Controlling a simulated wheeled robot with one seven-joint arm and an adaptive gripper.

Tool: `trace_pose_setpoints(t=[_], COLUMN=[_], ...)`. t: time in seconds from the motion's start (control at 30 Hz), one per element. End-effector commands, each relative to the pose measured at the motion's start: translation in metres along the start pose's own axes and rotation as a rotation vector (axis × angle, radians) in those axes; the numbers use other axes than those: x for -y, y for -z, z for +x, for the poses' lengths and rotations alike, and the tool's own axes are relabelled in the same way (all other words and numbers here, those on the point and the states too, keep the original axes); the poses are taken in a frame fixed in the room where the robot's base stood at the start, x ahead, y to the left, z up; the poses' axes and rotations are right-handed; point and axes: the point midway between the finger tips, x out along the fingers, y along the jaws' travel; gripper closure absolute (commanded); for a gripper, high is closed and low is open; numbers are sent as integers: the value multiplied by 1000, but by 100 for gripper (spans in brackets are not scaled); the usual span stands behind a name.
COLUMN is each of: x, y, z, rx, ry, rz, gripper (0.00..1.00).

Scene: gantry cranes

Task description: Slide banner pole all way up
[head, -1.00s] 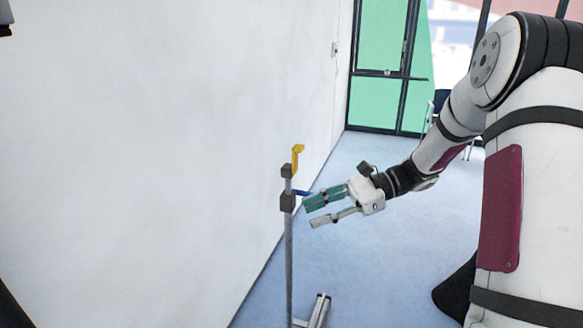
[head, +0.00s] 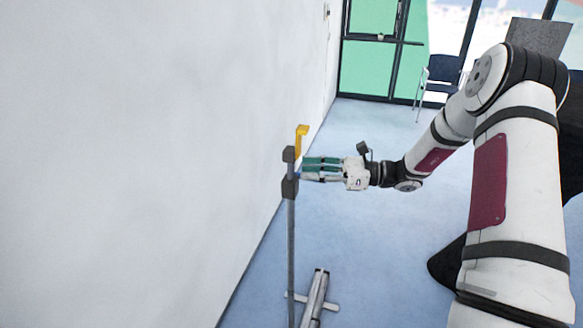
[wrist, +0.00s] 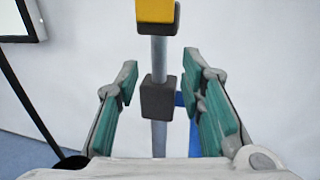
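The banner pole is a thin grey upright (head: 291,250) close to the white wall. My gripper (head: 304,170) is level with the gap between the two dark blocks. In the wrist view, my gripper (wrist: 160,72) is open, with teal-padded fingers on either side of the pole. A dark block (wrist: 157,98) shows between them, apart from both pads. A blue lever (wrist: 193,137) is partly hidden by the right finger.
The pole's grey foot (head: 316,300) stands on the blue floor. The white wall (head: 150,150) runs close along the left. A chair (head: 438,77) stands far back by the green-paned door (head: 368,70).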

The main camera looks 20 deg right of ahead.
Motion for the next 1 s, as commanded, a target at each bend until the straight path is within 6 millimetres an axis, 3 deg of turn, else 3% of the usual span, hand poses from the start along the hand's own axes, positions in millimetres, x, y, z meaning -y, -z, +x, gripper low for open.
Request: trace_pose_setpoints(t=[0.1, 0.3, 0.73, 0.9, 1.0], x=[-1, 0, 0, 0, 0], y=[-1, 0, 0, 0, 0], z=[22, 46, 55, 55, 54], rx=[0, 0, 0, 0, 0], ry=[-3, -1, 0, 0, 0], rz=[0, -1, -1, -1, -1], gripper=[64, 64, 64, 100, 100])
